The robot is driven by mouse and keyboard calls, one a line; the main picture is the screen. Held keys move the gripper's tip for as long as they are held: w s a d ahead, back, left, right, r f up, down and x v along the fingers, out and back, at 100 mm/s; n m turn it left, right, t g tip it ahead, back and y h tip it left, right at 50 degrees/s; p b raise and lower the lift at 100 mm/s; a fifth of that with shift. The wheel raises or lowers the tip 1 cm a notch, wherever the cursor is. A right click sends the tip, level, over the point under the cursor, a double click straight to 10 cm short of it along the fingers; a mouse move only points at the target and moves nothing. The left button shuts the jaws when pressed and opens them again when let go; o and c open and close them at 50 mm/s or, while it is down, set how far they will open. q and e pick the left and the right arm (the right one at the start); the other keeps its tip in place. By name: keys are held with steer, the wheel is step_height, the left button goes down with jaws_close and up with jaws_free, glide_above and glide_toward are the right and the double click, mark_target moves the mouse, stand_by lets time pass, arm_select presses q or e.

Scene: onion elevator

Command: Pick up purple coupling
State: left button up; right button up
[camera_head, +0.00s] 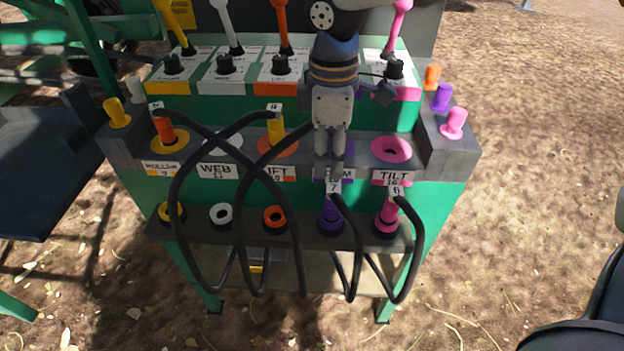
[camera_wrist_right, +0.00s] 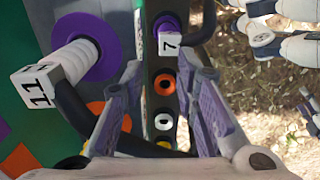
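The purple coupling (camera_head: 330,214) stands upright in the fourth socket of the lower row, with a tag marked 7 and a black hose at its top. In the wrist view the purple coupling (camera_wrist_right: 165,22) and its tag appear ahead, beyond the fingertips. My right gripper (camera_head: 329,174) points down just above it. Seen from the wrist, the right gripper's fingers (camera_wrist_right: 168,78) are spread, with nothing held between them. Whether a finger touches the tag or hose is unclear. My left gripper is not in view.
A pink coupling (camera_head: 388,216) stands just right of the purple one. Black hoses (camera_head: 236,215) loop in front of the panel. In the wrist view a white coupling (camera_wrist_right: 72,62) tagged 11 sits in a purple ring close to the left finger. Levers (camera_head: 229,28) rise at the back.

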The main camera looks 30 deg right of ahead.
mark_target(332, 206)
steer(key=f, duration=0.2)
steer(key=s+f, duration=0.1)
steer(key=f, duration=0.2)
steer(key=shift+s+f+b, duration=0.2)
steer(key=shift+b, duration=0.1)
steer(key=f, duration=0.6)
steer(key=shift+s+d+f, duration=0.1)
steer(key=shift+d+f, duration=0.1)
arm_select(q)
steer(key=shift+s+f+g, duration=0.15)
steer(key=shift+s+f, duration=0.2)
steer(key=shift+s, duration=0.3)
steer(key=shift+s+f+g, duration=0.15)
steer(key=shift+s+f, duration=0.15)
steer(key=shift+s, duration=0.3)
arm_select(e)
steer(key=shift+r, duration=0.1)
steer(key=shift+c, duration=0.3)
jaws_close()
